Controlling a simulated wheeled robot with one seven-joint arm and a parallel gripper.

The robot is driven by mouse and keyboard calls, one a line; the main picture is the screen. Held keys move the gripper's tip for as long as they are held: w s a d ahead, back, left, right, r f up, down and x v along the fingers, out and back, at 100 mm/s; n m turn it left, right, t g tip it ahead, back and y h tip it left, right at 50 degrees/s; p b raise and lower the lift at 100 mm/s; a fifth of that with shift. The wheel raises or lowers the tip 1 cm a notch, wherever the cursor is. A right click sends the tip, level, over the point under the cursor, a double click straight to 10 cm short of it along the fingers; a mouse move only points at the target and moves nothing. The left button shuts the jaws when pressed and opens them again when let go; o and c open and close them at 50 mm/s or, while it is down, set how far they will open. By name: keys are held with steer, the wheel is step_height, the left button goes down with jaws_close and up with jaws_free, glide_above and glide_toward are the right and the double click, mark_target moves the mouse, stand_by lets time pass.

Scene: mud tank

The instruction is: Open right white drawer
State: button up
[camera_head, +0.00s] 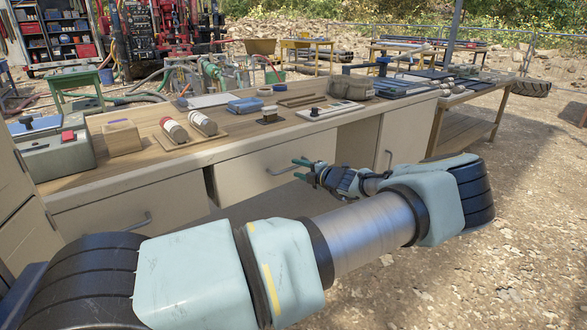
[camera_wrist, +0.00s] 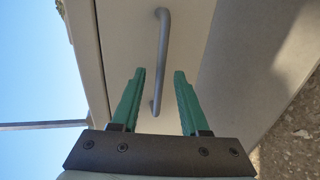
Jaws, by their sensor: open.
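The right white drawer (camera_head: 245,172) is in the front of the long workbench, with a grey bar handle (camera_head: 283,171). Its front looks roughly flush with the bench, with a dark gap along its left edge. My gripper (camera_head: 299,169) is open and empty, just right of the handle in the head view. In the wrist view the handle (camera_wrist: 163,45) runs up the picture between the two green fingertips (camera_wrist: 158,73). I cannot tell whether the fingers reach around the bar or stop short of it. The left drawer (camera_head: 90,217) has a similar handle and looks shut.
The wooden benchtop (camera_head: 225,138) holds a blue tray (camera_head: 245,105), red-and-white cylinders (camera_head: 174,130) and a grey box with a red button (camera_head: 58,150). A cabinet door (camera_head: 400,130) is right of the drawer. Open gravel (camera_head: 500,220) lies to the right.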

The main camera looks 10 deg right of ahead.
mark_target(294, 167)
steer(key=shift+x, duration=1.55)
jaws_close()
